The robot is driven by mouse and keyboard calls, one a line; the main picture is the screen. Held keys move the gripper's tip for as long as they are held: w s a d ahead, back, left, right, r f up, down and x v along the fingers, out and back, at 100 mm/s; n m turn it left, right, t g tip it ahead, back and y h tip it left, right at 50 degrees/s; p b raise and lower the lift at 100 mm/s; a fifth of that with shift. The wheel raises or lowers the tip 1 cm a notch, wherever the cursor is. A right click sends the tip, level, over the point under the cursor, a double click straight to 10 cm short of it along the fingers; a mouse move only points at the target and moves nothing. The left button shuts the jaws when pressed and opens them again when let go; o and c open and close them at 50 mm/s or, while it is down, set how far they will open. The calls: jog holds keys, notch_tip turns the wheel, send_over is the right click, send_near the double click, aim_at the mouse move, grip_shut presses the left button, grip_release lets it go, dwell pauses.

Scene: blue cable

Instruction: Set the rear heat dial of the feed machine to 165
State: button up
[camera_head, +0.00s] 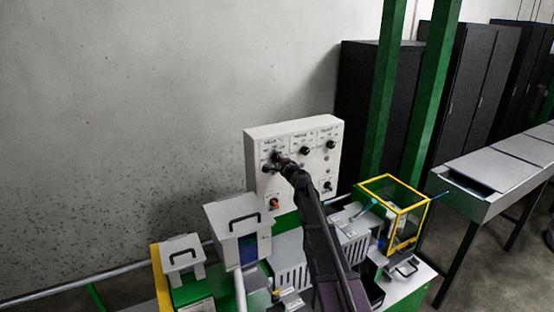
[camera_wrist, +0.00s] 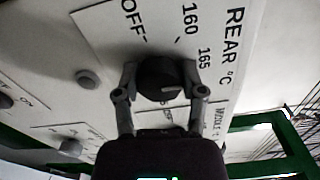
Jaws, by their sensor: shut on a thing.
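The rear heat dial (camera_wrist: 158,78) is a round black knob on the white control panel (camera_head: 257,131). In the wrist view it sits below the printed marks OFF, 160 and 165, beside the words REAR °C. A short pale pointer line shows on the dial's right side, pointing roughly right, a little below the 165 mark. My gripper (camera_wrist: 158,85) has one finger on each side of the dial and is shut on it. In the head view my gripper (camera_head: 274,163) is at the panel's upper left and hides that dial.
Other dials sit on the panel, such as a black one (camera_head: 304,150) and another (camera_head: 330,144) to the right. Below is an orange-marked switch (camera_head: 274,203). A yellow-framed guard box (camera_head: 405,205) stands to the right, and grey handled boxes (camera_head: 238,216) at lower left.

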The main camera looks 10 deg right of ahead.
jog(key=shift+w, duration=0.15)
jog(key=o, duration=1.2)
jog(key=shift+c, duration=0.2)
jog(key=shift+s, duration=0.2)
jog(key=v, duration=1.1)
jog(key=shift+s, duration=0.35)
jog(key=shift+d, duration=0.15)
